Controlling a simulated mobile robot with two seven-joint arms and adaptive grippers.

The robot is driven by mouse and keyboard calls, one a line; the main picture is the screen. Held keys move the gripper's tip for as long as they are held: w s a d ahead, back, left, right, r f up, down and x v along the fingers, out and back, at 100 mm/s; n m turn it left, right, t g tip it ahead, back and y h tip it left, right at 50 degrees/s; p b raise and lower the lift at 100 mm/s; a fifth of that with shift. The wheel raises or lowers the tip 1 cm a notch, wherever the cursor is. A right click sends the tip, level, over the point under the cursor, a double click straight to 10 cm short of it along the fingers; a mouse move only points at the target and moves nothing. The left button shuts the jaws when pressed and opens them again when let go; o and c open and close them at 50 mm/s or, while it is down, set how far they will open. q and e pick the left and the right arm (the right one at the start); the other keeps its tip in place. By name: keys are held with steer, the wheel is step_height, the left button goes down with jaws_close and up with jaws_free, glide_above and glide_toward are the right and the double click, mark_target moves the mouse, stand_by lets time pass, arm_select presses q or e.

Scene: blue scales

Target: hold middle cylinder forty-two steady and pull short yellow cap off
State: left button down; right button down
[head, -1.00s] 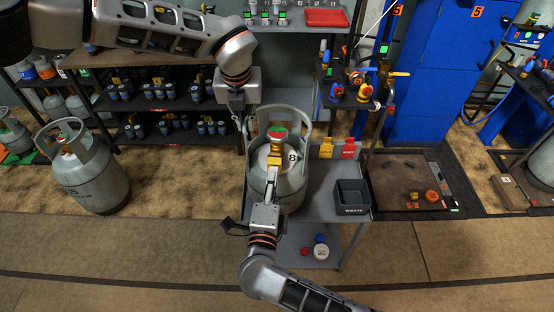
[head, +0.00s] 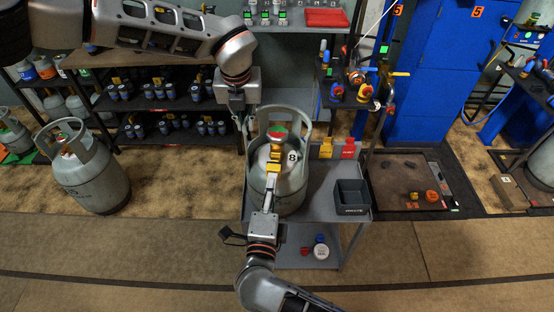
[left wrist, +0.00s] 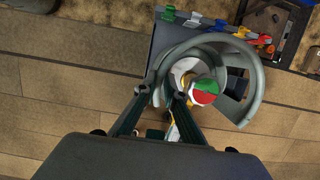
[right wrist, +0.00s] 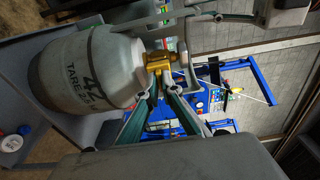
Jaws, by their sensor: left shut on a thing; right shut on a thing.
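The grey cylinder marked 42 (right wrist: 75,75) stands upright on the cart; it also shows in the head view (head: 290,185). Its valve has a red-and-green handwheel (head: 277,134), seen too in the left wrist view (left wrist: 204,92). My left gripper (head: 244,130) is shut on the left side of the cylinder's collar (left wrist: 158,88). My right gripper (head: 271,176) is shut on the short yellow cap (head: 273,168) in front of the valve. In the right wrist view, yellow (right wrist: 157,60) shows at the fingertips close to the brass valve; whether they touch is unclear.
The grey cart (head: 326,207) carries a dark bin (head: 352,195) and yellow and red tags at its back edge. Another grey cylinder (head: 93,180) stands on the floor at left. A dark shelf (head: 165,102) stands behind. The floor in front is clear.

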arm_select(q)
steer(key=shift+w+a, duration=0.1)
arm_select(e)
steer(key=s, duration=0.6)
steer(key=shift+a, duration=0.3)
stand_by(0.3)
arm_select(q)
steer(key=c, duration=2)
jaws_free()
